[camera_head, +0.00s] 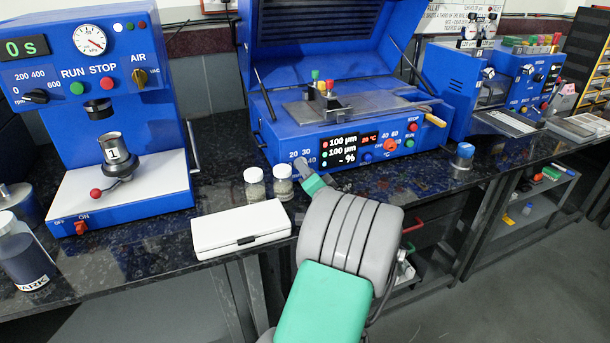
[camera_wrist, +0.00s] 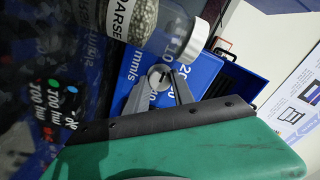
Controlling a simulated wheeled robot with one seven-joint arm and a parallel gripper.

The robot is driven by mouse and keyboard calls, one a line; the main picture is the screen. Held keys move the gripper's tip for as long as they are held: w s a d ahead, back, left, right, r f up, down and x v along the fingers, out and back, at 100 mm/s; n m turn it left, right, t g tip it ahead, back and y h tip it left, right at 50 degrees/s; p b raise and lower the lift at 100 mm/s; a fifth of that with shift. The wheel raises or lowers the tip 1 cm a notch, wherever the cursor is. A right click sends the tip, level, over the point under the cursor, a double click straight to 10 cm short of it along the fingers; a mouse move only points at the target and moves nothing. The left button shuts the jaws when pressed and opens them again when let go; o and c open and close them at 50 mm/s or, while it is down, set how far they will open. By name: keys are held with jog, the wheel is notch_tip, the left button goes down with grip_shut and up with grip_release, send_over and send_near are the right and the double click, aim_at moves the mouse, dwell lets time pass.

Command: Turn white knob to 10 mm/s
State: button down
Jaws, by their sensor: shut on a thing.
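The white knob (camera_wrist: 159,76) shows in the wrist view as a small pale round end between my two grey fingers. It is on the front of the blue coating machine (camera_head: 290,135), beside a scale in mm/s. The numbers 20, 30 and 40 show around it in the head view. My gripper (camera_wrist: 160,84) is shut on the knob, one finger on each side. I cannot tell which number the knob points to.
Two white-lidded jars (camera_head: 254,188) stand close to the left of my gripper; one jar (camera_wrist: 132,20) is very near it in the wrist view. A white case (camera_head: 225,232) lies at the bench's front edge. A red knob (camera_head: 390,145) and display (camera_head: 340,150) are farther right.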

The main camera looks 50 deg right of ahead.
jog(key=c, duration=1.1)
grip_release()
jog(key=v, duration=0.8)
